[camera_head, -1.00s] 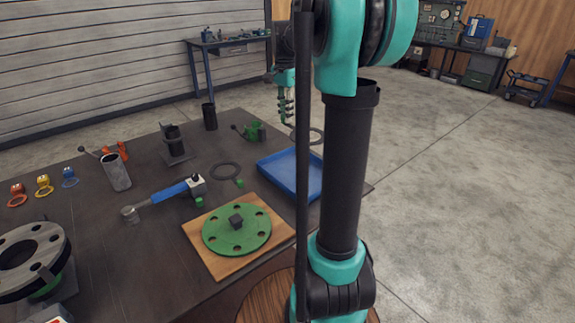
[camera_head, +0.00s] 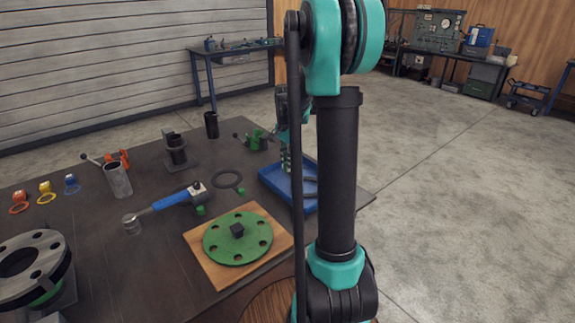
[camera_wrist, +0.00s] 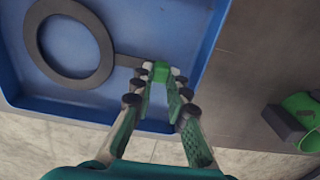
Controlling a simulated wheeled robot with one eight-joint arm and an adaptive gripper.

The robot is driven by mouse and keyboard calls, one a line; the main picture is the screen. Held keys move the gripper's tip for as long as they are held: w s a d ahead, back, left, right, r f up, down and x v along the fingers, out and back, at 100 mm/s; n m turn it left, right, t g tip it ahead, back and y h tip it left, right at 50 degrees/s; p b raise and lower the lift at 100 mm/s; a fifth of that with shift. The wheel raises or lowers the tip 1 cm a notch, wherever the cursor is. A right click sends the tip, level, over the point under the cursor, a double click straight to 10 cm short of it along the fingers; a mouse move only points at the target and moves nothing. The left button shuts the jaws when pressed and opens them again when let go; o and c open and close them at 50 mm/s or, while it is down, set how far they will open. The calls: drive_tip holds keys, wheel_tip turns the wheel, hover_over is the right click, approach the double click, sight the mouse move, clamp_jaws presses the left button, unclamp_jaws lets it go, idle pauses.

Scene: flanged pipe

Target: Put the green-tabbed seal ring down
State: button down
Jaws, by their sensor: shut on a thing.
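My gripper (camera_wrist: 162,82) is shut on the green tab (camera_wrist: 160,70) of a dark flat seal ring (camera_wrist: 68,40). The ring lies flat within the outline of the blue tray (camera_wrist: 140,12). I cannot tell whether it touches the tray floor. In the head view my gripper (camera_head: 286,162) reaches down into the blue tray (camera_head: 274,185), and part of the held ring (camera_head: 311,184) shows to the right of my arm. A second dark ring with a green tab (camera_head: 228,178) lies on the table left of the tray.
A green flange (camera_head: 262,226) lies on a wooden board in front of the tray. A blue-handled tool (camera_head: 170,200) lies to the left. A green clamp-like part (camera_head: 257,140) stands behind the tray, and dark cups stand farther left.

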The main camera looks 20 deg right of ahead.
drive_tip(key=shift+f, duration=0.3)
drive_tip(key=c, duration=1.5)
unclamp_jaws()
wheel_tip(320, 180, up, 12)
